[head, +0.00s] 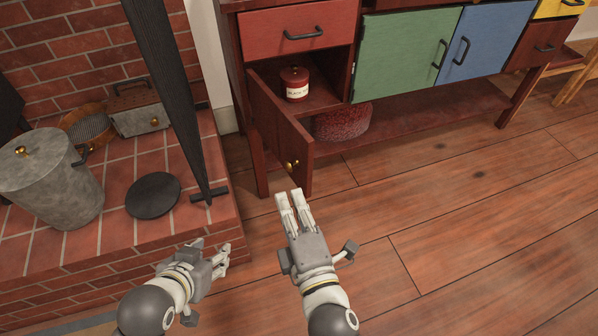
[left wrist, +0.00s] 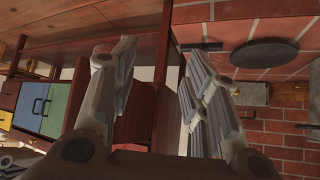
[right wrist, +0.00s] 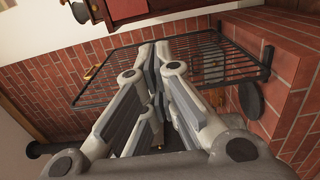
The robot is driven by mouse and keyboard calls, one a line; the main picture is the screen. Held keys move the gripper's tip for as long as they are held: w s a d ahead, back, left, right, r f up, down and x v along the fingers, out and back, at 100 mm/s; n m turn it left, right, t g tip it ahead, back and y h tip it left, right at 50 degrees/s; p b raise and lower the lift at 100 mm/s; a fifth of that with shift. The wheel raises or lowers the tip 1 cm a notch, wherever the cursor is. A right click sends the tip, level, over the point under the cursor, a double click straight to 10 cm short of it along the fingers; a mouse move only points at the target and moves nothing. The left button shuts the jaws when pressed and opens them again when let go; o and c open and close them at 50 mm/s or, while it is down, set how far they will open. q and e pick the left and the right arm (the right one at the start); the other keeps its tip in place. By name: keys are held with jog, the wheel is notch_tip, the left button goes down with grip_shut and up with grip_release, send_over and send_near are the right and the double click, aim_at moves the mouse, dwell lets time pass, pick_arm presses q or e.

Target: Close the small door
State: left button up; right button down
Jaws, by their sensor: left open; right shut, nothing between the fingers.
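The small door (head: 276,130) is dark red-brown wood with a round brass knob (head: 292,166). It stands open at the left of the cabinet, below the red drawer (head: 300,30), swung out toward me. My right gripper (head: 292,194) is shut and empty, its fingertips just below the door's lower edge and knob in the head view. Its closed fingers fill the middle of the right wrist view (right wrist: 157,85). My left gripper (head: 226,258) is open and empty, lower and further left, beside the brick hearth. Its spread fingers show in the left wrist view (left wrist: 155,75).
A dark red round cushion (head: 342,122) sits on the lower shelf. The wooden floor at right is clear.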

pick_arm(q)
jog(key=shift+w+d+r+t, duration=0.15)
jog(key=shift+w+r+t, duration=0.2)
jog(key=shift+w, duration=0.15)
pick_arm(e)
jog(key=w, duration=1.1)
jog(key=shift+w+d, duration=0.35)
jog(key=shift+d, duration=0.1)
jog(key=shift+r, duration=0.1)
